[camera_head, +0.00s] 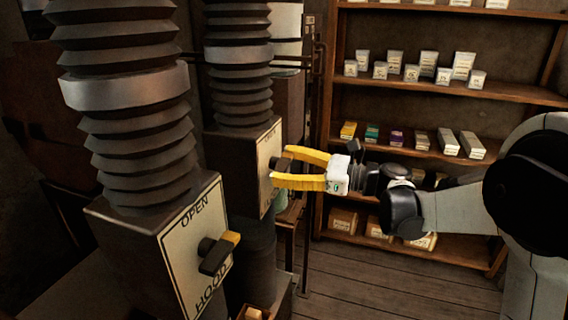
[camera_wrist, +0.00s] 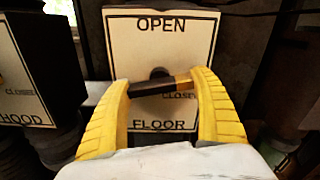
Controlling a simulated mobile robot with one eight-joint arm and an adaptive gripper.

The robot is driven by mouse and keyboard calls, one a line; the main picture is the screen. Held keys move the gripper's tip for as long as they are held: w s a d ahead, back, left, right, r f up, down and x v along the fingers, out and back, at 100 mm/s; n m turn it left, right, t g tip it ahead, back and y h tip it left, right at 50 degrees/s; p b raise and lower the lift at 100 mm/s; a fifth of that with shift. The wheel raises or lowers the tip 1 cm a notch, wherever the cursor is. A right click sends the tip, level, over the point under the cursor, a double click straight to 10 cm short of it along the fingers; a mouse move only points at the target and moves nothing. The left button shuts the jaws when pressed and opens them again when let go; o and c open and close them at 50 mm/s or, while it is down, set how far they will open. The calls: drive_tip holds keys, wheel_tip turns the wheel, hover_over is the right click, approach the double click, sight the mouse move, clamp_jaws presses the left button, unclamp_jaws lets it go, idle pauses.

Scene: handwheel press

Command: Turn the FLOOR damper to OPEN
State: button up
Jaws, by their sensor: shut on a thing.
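The FLOOR damper plate (camera_wrist: 186,50) faces me in the wrist view, with OPEN at its top, FLOOR at its bottom and CLOSED at its right. Its dark handle (camera_wrist: 152,88) lies nearly level, its yellow-marked end to the right, just above the word CLOSED. My gripper (camera_wrist: 165,85) has its yellow fingers shut on the handle, one at each end. In the head view my gripper (camera_head: 277,166) reaches from the right to the plate (camera_head: 265,160) on the farther duct box. The handle is mostly hidden there between the fingertips.
The nearer HOOD damper plate (camera_head: 186,255) has its own black handle (camera_head: 217,254) with a yellow end, left of my gripper. Ribbed ducts (camera_head: 130,140) rise above both boxes. A wooden shelf (camera_head: 400,90) with small boxes stands behind. Wooden floor (camera_head: 375,290) shows at lower right.

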drive_tip(key=n+p, duration=0.1)
drive_tip(key=n, duration=0.3)
drive_tip(key=shift+n, duration=0.3)
drive_tip(key=n, duration=0.3)
drive_tip(key=shift+n+p, duration=0.3)
drive_tip(key=shift+n, duration=0.1)
drive_tip(key=n, duration=0.3)
drive_tip(key=shift+n+p, duration=0.35)
drive_tip(key=shift+n, duration=1.65)
drive_tip(key=o, duration=1.2)
drive_tip(key=shift+d, duration=0.15)
drive_tip(key=v, duration=1.1)
drive_tip(key=shift+s+d, duration=0.2)
drive_tip(key=shift+d, duration=0.15)
